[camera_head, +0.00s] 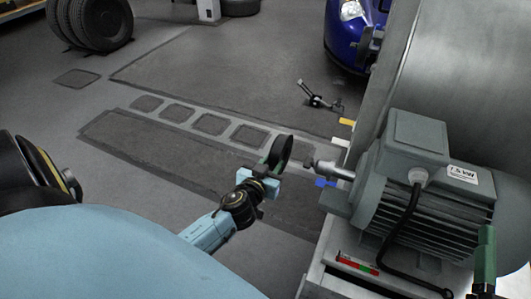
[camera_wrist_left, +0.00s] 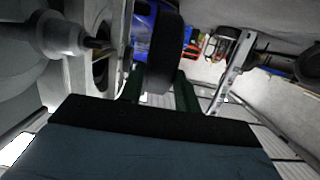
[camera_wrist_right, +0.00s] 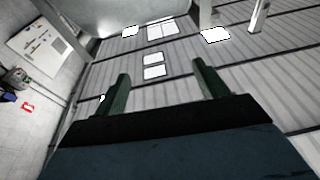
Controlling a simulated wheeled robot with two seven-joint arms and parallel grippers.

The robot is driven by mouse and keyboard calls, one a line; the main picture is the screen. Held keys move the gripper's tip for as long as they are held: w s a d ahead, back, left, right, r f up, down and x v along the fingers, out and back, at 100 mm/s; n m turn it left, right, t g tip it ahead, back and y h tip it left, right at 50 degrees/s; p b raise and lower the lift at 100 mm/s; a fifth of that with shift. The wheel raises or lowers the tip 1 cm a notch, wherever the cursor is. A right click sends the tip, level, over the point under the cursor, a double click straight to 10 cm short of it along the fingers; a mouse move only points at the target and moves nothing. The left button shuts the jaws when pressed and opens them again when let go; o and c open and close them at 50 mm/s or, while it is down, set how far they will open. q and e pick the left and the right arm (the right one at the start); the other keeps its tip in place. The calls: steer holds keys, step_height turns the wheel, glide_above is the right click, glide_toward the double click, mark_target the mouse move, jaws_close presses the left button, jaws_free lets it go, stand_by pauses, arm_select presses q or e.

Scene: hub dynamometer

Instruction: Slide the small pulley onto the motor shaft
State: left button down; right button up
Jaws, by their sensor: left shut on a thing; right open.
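The small pulley (camera_head: 281,153) is a dark disc held on edge in my left gripper (camera_head: 268,170). In the left wrist view the pulley (camera_wrist_left: 165,55) stands between the two green fingers (camera_wrist_left: 159,92). The motor shaft (camera_head: 336,170) sticks out to the left from the grey motor (camera_head: 425,180). The pulley is apart from the shaft end, a short way to its left. The shaft (camera_wrist_left: 95,44) also shows left of the pulley in the left wrist view. The pulley's bore is not clearly visible. My right gripper (camera_wrist_right: 163,87) is open and empty; one finger shows at the head view's lower right.
A large grey drum (camera_head: 455,60) rises behind the motor. A black cable (camera_head: 400,225) hangs in front of the motor. Yellow, white and blue tabs line the stand's left edge. A blue car (camera_head: 348,35) and stacked tyres (camera_head: 95,20) are far back. Floor left of the shaft is open.

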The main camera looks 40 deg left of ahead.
arm_select(q)
steer(key=d, duration=0.1)
steer(key=w+d, duration=0.1)
steer(key=d, duration=0.1)
steer(key=shift+d+r, duration=0.1)
steer(key=shift+d, duration=0.05)
arm_select(e)
steer(key=shift+s+a+r+t, duration=0.1)
steer(key=shift+s+r+t, duration=0.1)
steer(key=shift+r+t, duration=0.2)
arm_select(q)
steer(key=shift+s+r, duration=0.1)
steer(key=shift+r, duration=0.05)
stand_by(0.4)
arm_select(e)
steer(key=shift+f, duration=0.1)
arm_select(q)
steer(key=shift+d, duration=0.25)
steer(key=shift+w+d+b, duration=0.15)
steer(key=shift+d+b, duration=0.1)
steer(key=shift+d, duration=0.35)
steer(key=shift+w+d+b, duration=0.15)
steer(key=shift+d+b, duration=0.05)
steer(key=shift+d, duration=0.35)
arm_select(e)
steer(key=shift+f, duration=0.25)
arm_select(q)
steer(key=shift+d, duration=0.2)
arm_select(e)
steer(key=shift+f, duration=0.1)
